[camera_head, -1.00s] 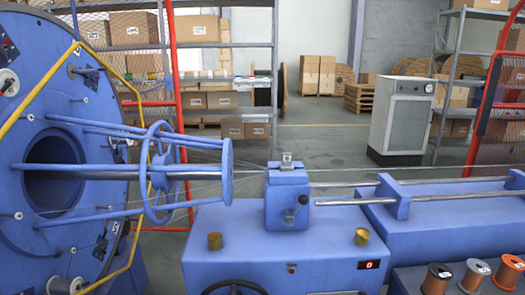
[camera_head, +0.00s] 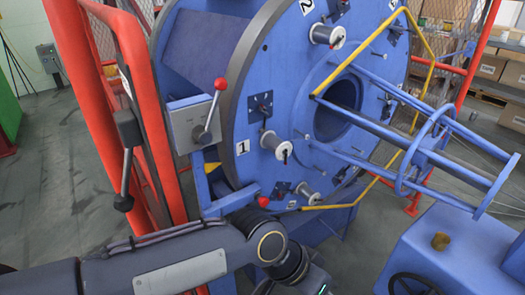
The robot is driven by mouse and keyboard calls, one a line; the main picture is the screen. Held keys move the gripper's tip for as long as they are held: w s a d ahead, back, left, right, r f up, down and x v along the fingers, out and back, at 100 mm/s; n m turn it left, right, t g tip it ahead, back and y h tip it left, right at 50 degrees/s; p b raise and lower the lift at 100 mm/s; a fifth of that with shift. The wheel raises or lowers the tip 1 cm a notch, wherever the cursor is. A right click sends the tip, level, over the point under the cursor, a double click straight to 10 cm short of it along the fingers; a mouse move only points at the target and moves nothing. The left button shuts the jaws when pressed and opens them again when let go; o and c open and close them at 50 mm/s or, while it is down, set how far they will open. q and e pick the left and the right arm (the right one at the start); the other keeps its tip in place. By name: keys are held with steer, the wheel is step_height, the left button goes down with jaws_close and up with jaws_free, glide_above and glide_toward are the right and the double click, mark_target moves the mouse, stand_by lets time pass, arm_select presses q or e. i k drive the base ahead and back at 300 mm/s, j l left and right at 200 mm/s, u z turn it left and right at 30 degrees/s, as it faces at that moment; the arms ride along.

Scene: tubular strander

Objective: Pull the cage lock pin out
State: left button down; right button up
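The blue strander cage (camera_head: 235,80) fills the middle, with bobbins and number plates on its face. A red round knob (camera_head: 263,201) shows low at the cage's front edge, just above my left arm; it may be the cage lock pin, but I cannot tell for sure. A lever with a red ball (camera_head: 220,85) stands on a grey box (camera_head: 190,122) left of the cage. My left arm crosses the bottom, and its gripper (camera_head: 305,284) is cut off by the lower edge, below and right of the knob. Its fingers are hidden. My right gripper is out of view.
A red guard frame (camera_head: 90,90) with a black handle (camera_head: 126,150) stands at the left, close to my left arm. A blue machine base (camera_head: 455,245) with a handwheel stands at lower right.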

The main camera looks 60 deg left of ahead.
mark_target(264, 202)
steer(key=k, duration=0.5)
steer(key=k+j+u, duration=0.1)
steer(key=k, duration=0.45)
steer(key=k+j, duration=0.15)
steer(key=j, duration=0.2)
steer(key=k+j+u, duration=0.1)
steer(key=j, duration=0.25)
steer(key=k+j, duration=0.2)
steer(key=j, duration=0.15)
steer(key=k+j+u, duration=0.1)
steer(key=j, duration=0.85)
steer(key=i+j+u, duration=0.1)
steer(key=j, duration=1.05)
steer(key=i+j+u, duration=0.1)
steer(key=j, duration=0.45)
steer(key=i+j, duration=0.1)
steer(key=j, duration=0.45)
steer(key=i+j, duration=0.2)
steer(key=j, duration=0.15)
steer(key=i+j, duration=0.25)
steer(key=j, duration=0.15)
steer(key=k+l, duration=0.1)
steer(key=l, duration=1.25)
steer(key=k+l, duration=0.15)
steer(key=l, duration=1.15)
steer(key=k+l, duration=0.15)
steer(key=l, duration=0.5)
steer(key=i+l+u, duration=0.05)
